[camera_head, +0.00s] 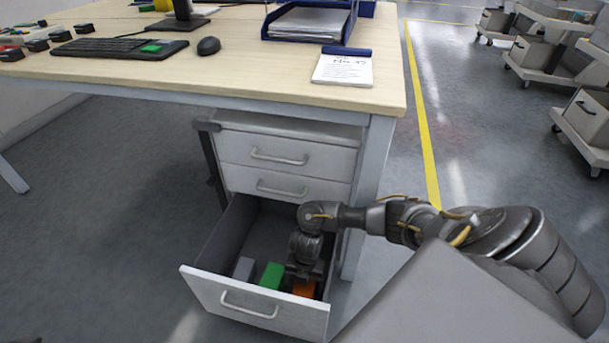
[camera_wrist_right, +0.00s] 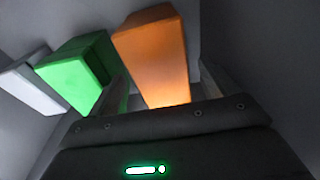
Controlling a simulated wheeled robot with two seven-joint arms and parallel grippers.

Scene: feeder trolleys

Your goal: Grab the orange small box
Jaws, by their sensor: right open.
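The orange small box (camera_head: 304,288) lies in the open bottom drawer (camera_head: 213,287), near its front right corner. My right gripper (camera_head: 305,272) is down inside the drawer, pointing at the orange box and partly covering it. In the right wrist view the orange box (camera_wrist_right: 150,50) stands between the two open fingers, one on its left and one on its right. Whether either finger touches it, I cannot tell. My left gripper is in neither view.
A green box (camera_head: 271,276) and a grey-white box (camera_head: 243,268) lie left of the orange one in the drawer. The drawer walls surround my gripper closely. The desk (camera_head: 230,80) overhangs behind, with a keyboard (camera_head: 120,48) and paper tray (camera_head: 308,22) on top.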

